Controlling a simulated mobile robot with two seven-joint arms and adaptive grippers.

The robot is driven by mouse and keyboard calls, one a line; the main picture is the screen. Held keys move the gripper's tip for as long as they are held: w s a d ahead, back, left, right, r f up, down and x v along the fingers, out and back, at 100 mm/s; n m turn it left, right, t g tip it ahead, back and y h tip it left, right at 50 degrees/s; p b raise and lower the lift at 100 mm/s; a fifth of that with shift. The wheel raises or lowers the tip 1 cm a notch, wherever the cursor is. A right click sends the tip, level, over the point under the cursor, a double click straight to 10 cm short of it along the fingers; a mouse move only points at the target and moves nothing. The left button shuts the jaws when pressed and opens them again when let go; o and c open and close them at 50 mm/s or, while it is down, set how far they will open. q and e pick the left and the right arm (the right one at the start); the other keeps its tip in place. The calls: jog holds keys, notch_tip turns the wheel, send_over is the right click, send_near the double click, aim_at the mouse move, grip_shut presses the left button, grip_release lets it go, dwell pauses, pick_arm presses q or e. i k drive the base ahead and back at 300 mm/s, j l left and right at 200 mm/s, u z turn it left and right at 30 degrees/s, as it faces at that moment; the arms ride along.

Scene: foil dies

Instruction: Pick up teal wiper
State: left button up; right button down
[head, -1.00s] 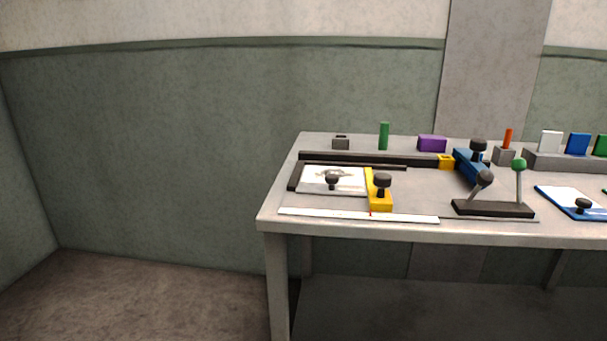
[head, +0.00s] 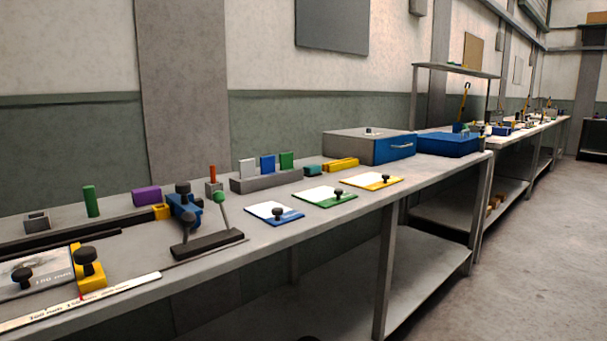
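A small teal block (head: 313,170), which looks like the teal wiper, lies on the workbench (head: 345,205). It sits between the grey rack with coloured blocks and a yellow block, towards the back of the bench. Neither of my grippers shows in the head view, so nothing is seen near the teal block.
The grey rack (head: 266,181) holds white, blue and green blocks. Blue, green and yellow edged plates with black knobs (head: 325,196) lie in front. A yellow block (head: 341,165) and a grey box with a blue front (head: 369,146) stand right. Open floor (head: 500,270) lies at the right.

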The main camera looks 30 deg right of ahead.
aim_at(310, 172)
jog(key=l+u, duration=0.1)
jog(key=l, duration=0.45)
jog(key=l+u, duration=0.1)
jog(key=l, duration=0.45)
jog(key=l+u, duration=0.1)
jog(key=l, duration=0.45)
jog(key=k+l+u, duration=0.15)
jog(key=l, duration=0.4)
jog(key=l+u, duration=0.1)
jog(key=l, duration=0.45)
jog(key=k+l+u, duration=0.1)
jog(key=l, duration=0.4)
jog(key=k, duration=0.05)
